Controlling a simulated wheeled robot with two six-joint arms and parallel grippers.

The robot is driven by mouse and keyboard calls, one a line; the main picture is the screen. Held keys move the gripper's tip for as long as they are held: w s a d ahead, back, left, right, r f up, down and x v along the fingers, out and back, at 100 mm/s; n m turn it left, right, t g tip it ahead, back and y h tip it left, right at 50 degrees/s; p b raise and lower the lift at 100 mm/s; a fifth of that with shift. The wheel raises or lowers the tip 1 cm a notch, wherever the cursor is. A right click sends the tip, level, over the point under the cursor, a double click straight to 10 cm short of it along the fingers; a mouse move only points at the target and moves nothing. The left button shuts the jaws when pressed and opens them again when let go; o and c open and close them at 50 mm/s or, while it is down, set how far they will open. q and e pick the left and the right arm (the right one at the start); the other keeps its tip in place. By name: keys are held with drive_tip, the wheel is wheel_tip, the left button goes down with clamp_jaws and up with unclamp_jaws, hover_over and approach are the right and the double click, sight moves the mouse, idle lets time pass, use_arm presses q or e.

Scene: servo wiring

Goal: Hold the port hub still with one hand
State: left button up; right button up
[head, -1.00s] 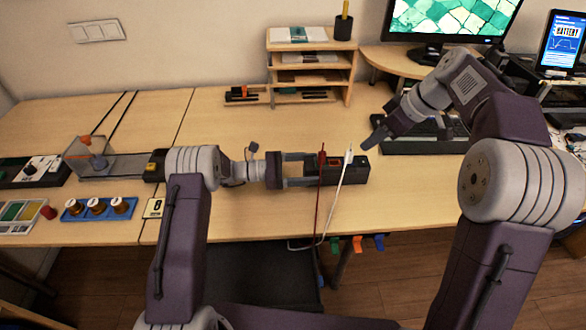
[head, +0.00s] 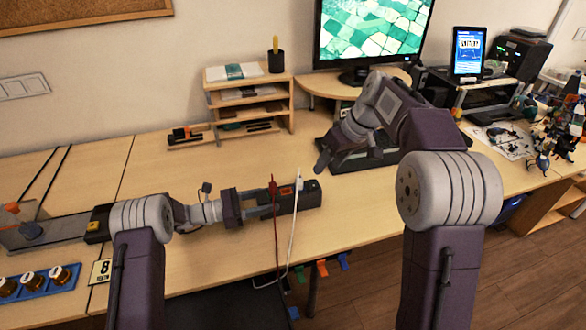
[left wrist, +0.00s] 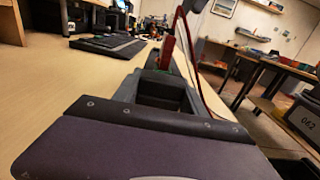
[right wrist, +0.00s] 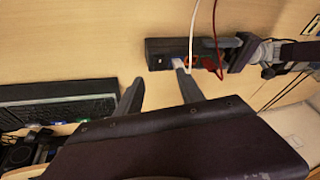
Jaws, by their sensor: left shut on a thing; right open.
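The port hub (head: 310,197) is a long black box lying on the table, with a red plug (head: 273,187) and a white plug (head: 299,184) standing upright at it. My left gripper (head: 266,203) is shut on the hub's left part. The left wrist view shows the hub (left wrist: 160,92) between its fingers, with the red plug behind. My right gripper (head: 323,163) is open and empty, behind and above the hub's right end. In the right wrist view its fingers (right wrist: 157,78) are apart and the hub (right wrist: 160,53) lies beyond them. I cannot tell how deep the plugs sit.
Red and white cables hang from the plugs over the table's front edge, near coloured clips (head: 322,267). A keyboard (head: 362,157) lies behind my right gripper. A wooden shelf (head: 250,105) stands at the back.

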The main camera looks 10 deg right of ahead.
drive_tip(key=m+h, duration=0.1)
drive_tip(key=m, duration=0.2)
drive_tip(key=t+h, duration=0.1)
approach(299, 177)
drive_tip(key=shift+h, duration=0.3)
drive_tip(key=x, duration=1)
drive_tip(key=shift+a+f, duration=0.1)
drive_tip(key=shift+a, duration=0.15)
clamp_jaws()
